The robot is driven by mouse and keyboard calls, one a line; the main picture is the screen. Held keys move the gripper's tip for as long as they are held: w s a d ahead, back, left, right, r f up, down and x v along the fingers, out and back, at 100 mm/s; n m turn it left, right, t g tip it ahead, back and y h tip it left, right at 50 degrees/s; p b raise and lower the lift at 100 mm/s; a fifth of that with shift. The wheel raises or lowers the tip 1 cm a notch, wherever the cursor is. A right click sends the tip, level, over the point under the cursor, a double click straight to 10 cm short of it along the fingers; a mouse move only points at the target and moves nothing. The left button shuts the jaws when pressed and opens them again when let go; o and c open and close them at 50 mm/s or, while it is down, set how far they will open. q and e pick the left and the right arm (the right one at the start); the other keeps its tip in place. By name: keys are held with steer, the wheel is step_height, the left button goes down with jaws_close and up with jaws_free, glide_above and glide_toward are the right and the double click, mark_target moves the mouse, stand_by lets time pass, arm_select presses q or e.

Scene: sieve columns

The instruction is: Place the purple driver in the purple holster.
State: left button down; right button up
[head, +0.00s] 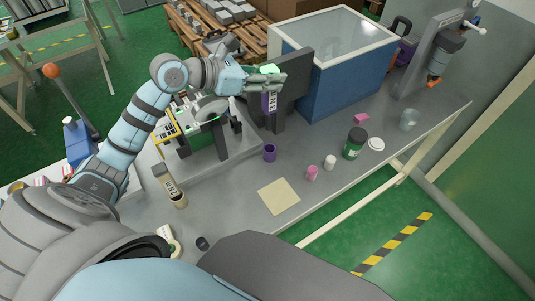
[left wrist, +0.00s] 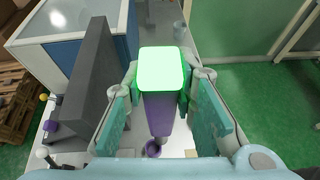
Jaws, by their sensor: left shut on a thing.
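The purple driver (head: 269,103) has a purple body and a bright green top. My left gripper (head: 275,81) is shut on it, and holds it upright in front of a dark grey upright panel. In the left wrist view the gripper's fingers (left wrist: 160,100) lie on both sides of the driver (left wrist: 160,115), and its thin tip points down. The purple holster (head: 270,153) is a small open cup on the grey bench, below and apart from the driver. It also shows in the left wrist view (left wrist: 153,150), just beyond the driver's tip and partly covered. My right gripper is not in view.
The dark panel (head: 295,85) and a blue box with a clear lid (head: 350,75) stand behind the driver. A beige mat (head: 279,196), a pink bottle (head: 311,174), a white bottle (head: 330,162) and a dark green jar (head: 354,144) are to the holster's right or front.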

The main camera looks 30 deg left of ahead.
mark_target(271, 65)
arm_select(q)
steer(key=shift+w+a+r+n, duration=0.2)
steer(key=shift+w+r, duration=0.2)
steer(key=shift+w, duration=0.15)
steer(key=shift+w+a+r+n, duration=0.1)
steer(key=shift+w+a+r, duration=0.05)
steer(key=shift+w+r, duration=0.3)
steer(key=shift+w+a+f, duration=0.1)
steer(key=shift+w+f, duration=0.1)
steer(key=shift+w, duration=0.15)
steer(key=shift+t+y, duration=0.3)
step_height(271, 65, down, 19)
steer(key=shift+s+r+b, duration=0.1)
steer(key=shift+s+b, duration=0.05)
steer(key=shift+b, duration=1.05)
steer(key=shift+f, duration=0.25)
steer(key=c, duration=1.3)
jaws_free()
steer(key=shift+r, duration=0.1)
